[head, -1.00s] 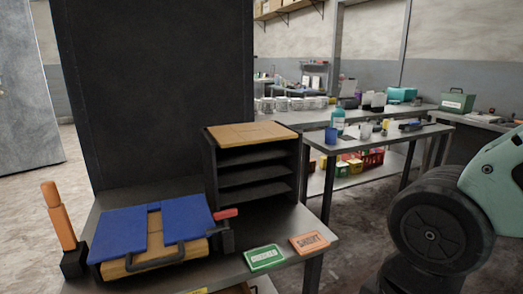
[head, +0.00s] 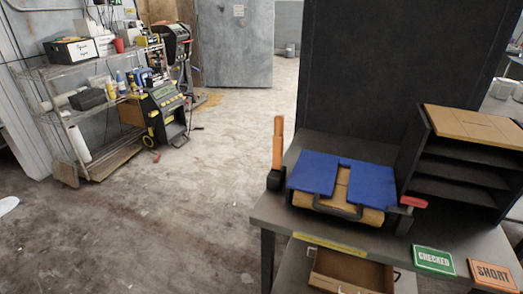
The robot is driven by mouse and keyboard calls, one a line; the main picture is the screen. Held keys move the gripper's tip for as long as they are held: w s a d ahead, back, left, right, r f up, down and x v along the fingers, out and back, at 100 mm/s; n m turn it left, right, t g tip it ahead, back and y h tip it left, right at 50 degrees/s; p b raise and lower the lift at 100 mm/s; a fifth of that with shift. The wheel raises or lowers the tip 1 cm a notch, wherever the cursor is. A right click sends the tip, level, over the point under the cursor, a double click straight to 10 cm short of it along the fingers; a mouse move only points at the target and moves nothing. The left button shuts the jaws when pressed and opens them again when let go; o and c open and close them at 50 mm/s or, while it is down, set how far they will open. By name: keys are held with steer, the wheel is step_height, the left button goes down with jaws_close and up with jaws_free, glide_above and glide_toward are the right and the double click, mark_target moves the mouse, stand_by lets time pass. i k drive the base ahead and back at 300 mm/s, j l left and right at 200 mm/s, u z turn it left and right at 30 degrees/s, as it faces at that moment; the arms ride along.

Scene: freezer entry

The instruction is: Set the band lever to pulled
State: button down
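On the grey bench (head: 270,212) stands an upright lever with an orange handle (head: 278,142) and a black base (head: 275,179). Beside it lies a tan case with a black handle, covered by two blue flaps (head: 315,173). A small red-tipped lever (head: 413,202) sticks out at the case's right side from a dark block. No label shows which of these is the band lever. My gripper is not in view.
A drawer (head: 350,272) stands open below the bench front. A green CHECKED sign (head: 434,260) and an orange SHORT sign (head: 492,274) lie at the right. A black shelf unit (head: 460,170) stands behind them.

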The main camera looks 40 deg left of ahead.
mark_target(278, 138)
steer(key=u, duration=1.4)
